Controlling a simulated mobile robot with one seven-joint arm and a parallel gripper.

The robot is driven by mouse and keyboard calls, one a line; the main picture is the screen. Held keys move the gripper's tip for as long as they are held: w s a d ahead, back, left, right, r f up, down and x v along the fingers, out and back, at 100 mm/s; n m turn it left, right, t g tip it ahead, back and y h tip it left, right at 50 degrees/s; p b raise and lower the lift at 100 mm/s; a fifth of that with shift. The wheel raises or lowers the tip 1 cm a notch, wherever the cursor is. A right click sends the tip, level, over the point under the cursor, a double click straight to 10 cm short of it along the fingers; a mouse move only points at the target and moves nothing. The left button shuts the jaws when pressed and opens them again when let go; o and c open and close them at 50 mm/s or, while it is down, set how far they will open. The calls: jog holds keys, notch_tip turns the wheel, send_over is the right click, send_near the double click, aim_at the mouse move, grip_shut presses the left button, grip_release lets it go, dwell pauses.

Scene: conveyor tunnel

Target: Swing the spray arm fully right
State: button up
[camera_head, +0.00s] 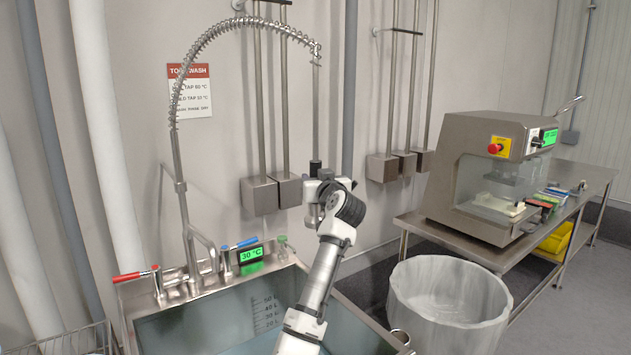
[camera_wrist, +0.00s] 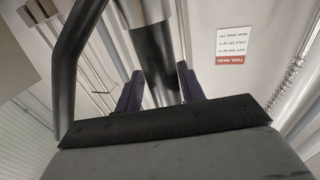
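The spray arm is a coiled spring hose (camera_head: 220,28) that rises from the sink tap and arches right. Its straight end pipe (camera_head: 316,100) hangs down to a dark collar, right of the tap column and above the sink's back edge. My gripper (camera_head: 322,193) is at the lower end of this pipe, and my wrist partly hides the spray head. In the wrist view, the pipe's dark grip (camera_wrist: 161,80) lies between my two fingers (camera_wrist: 160,88), which appear closed against its sides. A curved black bar (camera_wrist: 72,65) passes left of them.
The sink (camera_head: 215,325) lies below, with red (camera_head: 130,277) and blue (camera_head: 243,243) tap levers and a green display (camera_head: 250,254). At right stand a translucent bin (camera_head: 450,300) and a steel table (camera_head: 470,252) carrying a machine (camera_head: 470,150). Vertical wall pipes (camera_head: 258,100) are behind.

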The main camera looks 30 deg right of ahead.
jog(key=shift+o, duration=0.7)
jog(key=shift+d+f, duration=0.1)
jog(key=shift+f, duration=0.05)
jog(key=shift+s+a+f+b, duration=0.1)
jog(key=shift+s+a+b, duration=0.2)
jog(key=shift+s, duration=0.15)
jog(key=b+v, duration=0.4)
jog(key=v, duration=0.8)
jog(key=shift+s, duration=0.4)
jog(key=shift+w+a, duration=0.1)
jog(key=shift+a, duration=0.05)
